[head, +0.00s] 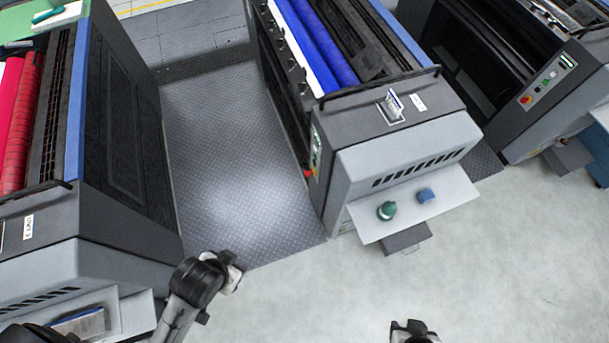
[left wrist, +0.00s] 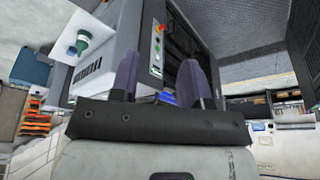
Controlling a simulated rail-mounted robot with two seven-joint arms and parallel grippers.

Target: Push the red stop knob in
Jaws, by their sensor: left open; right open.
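A small red stop knob (head: 308,173) with yellow around it is on the aisle-side panel of the middle ink unit (head: 400,150). In the left wrist view the red knob (left wrist: 157,28) is on that panel, beyond my fingers. My left gripper (left wrist: 160,82) is open and empty, its two dark fingers apart, with the panel beyond them. In the head view my left gripper (head: 230,268) is over the floor, lower left of the middle unit and clear of it. My right gripper (head: 410,330) is at the bottom edge, partly cut off, open, over bare floor.
A shelf (head: 440,212) with a green container (head: 387,210) and a blue item (head: 426,195) juts from the middle unit. A left unit (head: 70,260) and a right unit (head: 560,110) with its own red knob (head: 526,99) flank it. The aisle plate (head: 235,150) is clear.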

